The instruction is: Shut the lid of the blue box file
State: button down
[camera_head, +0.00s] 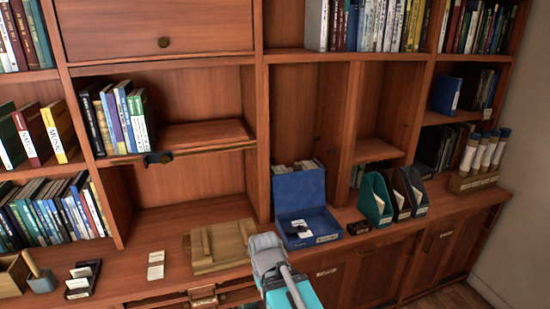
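The blue box file (307,238) stands on the wooden counter near the middle of the view, against the back of a bay. Its lid (299,188) is raised, nearly upright, with its blue inside facing me. Dark, partly pale contents or fittings show inside the box; they are too small to make out. My arm's grey and teal links rise from the bottom edge, in front of the box and slightly to its left. No gripper fingers can be made out, and nothing visibly touches the lid.
A wooden board-like item (218,247) lies left of the box. A small dark object (358,228) and a green magazine file (375,200) stand to its right, with darker files beyond. Pale books show behind the lid. Shelves rise above; the counter's left part has some bare room.

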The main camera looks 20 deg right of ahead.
aim_at(298, 190)
jog(key=z, duration=0.1)
jog(key=i, duration=0.85)
jog(key=z, duration=0.55)
